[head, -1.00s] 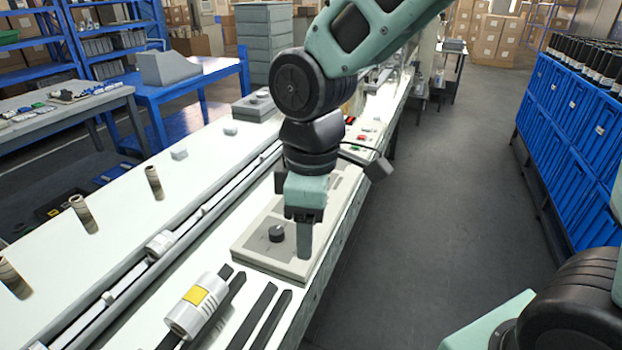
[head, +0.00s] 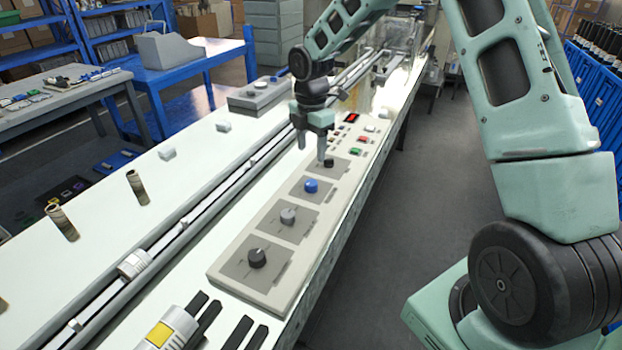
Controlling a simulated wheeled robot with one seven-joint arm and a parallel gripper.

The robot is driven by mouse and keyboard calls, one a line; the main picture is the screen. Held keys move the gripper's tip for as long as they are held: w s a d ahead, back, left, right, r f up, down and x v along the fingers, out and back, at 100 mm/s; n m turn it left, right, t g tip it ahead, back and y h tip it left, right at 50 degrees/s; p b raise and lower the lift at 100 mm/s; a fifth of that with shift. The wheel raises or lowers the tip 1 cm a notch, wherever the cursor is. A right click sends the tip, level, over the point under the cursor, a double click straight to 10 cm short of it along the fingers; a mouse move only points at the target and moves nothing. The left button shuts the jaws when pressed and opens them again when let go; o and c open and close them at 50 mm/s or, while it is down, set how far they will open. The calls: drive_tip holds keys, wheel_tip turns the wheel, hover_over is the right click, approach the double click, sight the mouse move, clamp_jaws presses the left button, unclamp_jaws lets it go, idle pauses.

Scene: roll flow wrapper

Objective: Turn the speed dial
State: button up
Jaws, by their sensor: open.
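A long grey control panel (head: 285,285) lies on the white machine bed with a row of dials. The nearest is a black dial (head: 257,257), then a grey dial (head: 288,216), a blue dial (head: 311,185) and, farthest, a small black dial (head: 328,162). I cannot read any labels, so I cannot tell which is the speed dial. My gripper (head: 312,150) points down, open and empty, at the far black dial. One finger overlaps the picture just above that dial; I cannot tell whether it touches.
Red and green buttons and a red display (head: 352,118) are beyond the dials. A rail (head: 225,190) runs along the bed at the left. A yellow-labelled roll (head: 165,333) lies at the near end. Blue crates (head: 602,85) stand at the right, past clear floor.

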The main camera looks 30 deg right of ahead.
sight(311, 182)
wheel_tip(311, 182, down, 11)
drive_tip(key=shift+r+p, duration=0.1)
drive_tip(key=shift+p, duration=0.3)
drive_tip(key=c, duration=1)
